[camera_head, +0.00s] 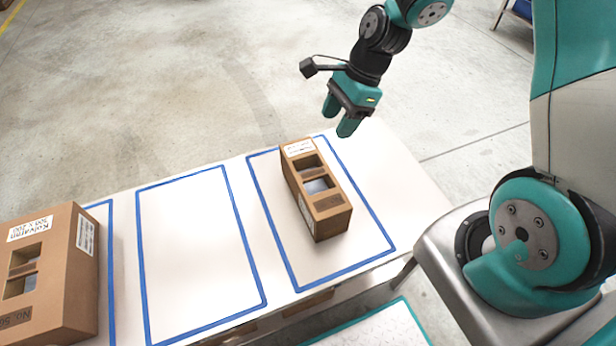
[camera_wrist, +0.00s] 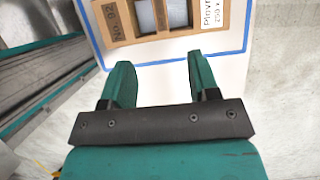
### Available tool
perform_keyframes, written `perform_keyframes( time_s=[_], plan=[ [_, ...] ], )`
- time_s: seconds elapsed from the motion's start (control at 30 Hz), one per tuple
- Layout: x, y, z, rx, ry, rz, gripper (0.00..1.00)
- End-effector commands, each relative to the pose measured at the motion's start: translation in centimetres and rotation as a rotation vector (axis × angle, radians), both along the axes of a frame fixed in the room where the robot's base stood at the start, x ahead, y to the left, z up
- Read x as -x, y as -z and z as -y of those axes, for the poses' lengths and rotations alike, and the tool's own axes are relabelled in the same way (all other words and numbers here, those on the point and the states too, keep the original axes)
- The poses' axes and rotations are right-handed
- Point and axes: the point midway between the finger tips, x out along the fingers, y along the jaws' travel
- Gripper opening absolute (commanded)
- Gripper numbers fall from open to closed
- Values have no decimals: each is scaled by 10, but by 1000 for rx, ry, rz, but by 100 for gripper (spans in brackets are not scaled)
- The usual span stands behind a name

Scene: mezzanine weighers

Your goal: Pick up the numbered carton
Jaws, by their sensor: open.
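A brown cardboard carton (camera_head: 323,216) with two square openings in its top lies inside the right blue-taped rectangle on the white table. A larger brown carton (camera_head: 72,258) at the left edge has white labels and a "No. 5…" marking, only partly legible. My gripper (camera_head: 338,119) is above the table's far edge, beyond the smaller carton and apart from it. In the wrist view the gripper's fingers (camera_wrist: 160,85) are spread with nothing between them.
The white table (camera_head: 410,205) has blue-taped rectangles; the middle one (camera_head: 190,262) is empty. A teal-edged pale panel (camera_head: 375,330) lies at the near side. Open concrete floor (camera_head: 150,90) lies beyond the table.

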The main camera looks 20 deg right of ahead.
Motion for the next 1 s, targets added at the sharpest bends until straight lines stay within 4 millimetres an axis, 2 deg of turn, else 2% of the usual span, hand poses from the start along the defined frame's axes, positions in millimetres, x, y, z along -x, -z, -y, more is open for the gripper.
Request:
perform_keyframes(
  time_s=[0.4,0.5,0.73,1.0],
  plan=[
    [2,86,-32,2,-1,-5,55],
    [1,98,-37,2,-2,-2,55],
    [1,114,-43,3,-3,-3,55],
    [1,152,-53,3,-5,-1,55]
  ],
)
